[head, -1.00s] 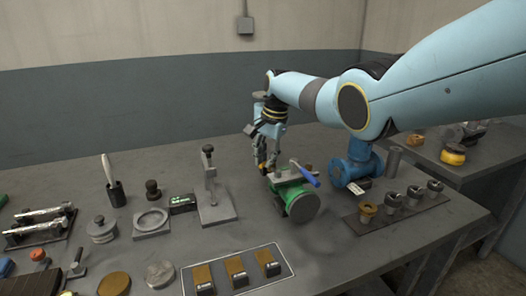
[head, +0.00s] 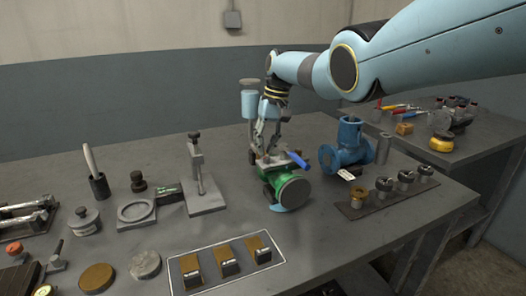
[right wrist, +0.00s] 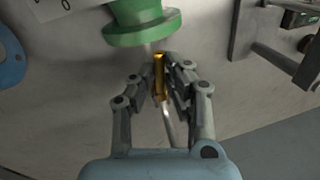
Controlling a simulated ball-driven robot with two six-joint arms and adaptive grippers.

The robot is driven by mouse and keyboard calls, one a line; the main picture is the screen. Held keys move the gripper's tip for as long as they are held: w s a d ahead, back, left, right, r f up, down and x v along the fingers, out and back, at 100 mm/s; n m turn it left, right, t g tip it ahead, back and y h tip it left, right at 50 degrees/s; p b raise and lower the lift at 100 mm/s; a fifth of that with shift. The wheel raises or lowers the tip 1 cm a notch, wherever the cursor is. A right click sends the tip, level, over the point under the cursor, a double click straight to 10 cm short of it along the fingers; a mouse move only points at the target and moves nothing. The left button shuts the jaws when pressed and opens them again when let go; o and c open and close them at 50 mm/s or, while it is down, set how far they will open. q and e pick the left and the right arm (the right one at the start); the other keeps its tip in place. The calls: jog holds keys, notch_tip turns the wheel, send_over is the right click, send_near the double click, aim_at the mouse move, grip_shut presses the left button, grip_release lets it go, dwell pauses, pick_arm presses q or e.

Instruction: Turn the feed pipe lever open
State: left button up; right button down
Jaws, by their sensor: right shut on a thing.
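A green valve body (head: 290,190) with a round grey end face stands on the bench. A grey bar with a blue-gripped lever end (head: 298,159) lies across its top, pointing right. My right gripper (head: 262,157) is at the far left side of this valve. In the right wrist view, my right gripper (right wrist: 160,80) is shut on a slim brass-coloured piece (right wrist: 159,72), just below a green flange (right wrist: 140,35). Whether this piece belongs to the lever is unclear. A blue pipe fitting (head: 347,150) with flanges and a white tag stands to the right. My left gripper is not in view.
A grey stand with an upright post (head: 205,200) is left of the valve. A plate with several brass and grey fittings (head: 375,208) lies to the right. A framed tray of brass-topped blocks (head: 228,283) lies in front. Bare bench lies between these.

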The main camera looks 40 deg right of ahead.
jog(key=shift+d+n+b, duration=0.2)
jog(key=shift+n+b, duration=0.1)
jog(key=shift+n, duration=0.1)
dwell(0.3)
jog(key=c, duration=1.4)
grip_release()
jog(key=r, duration=0.4)
jog(key=d+r, duration=0.1)
jog(key=r, duration=0.3)
jog(key=d+r, duration=0.1)
jog(key=r, duration=0.2)
jog(key=shift+s+d+r, duration=0.15)
jog(key=shift+s+r, duration=0.2)
jog(key=shift+r, duration=0.05)
jog(key=shift+s+f, duration=0.1)
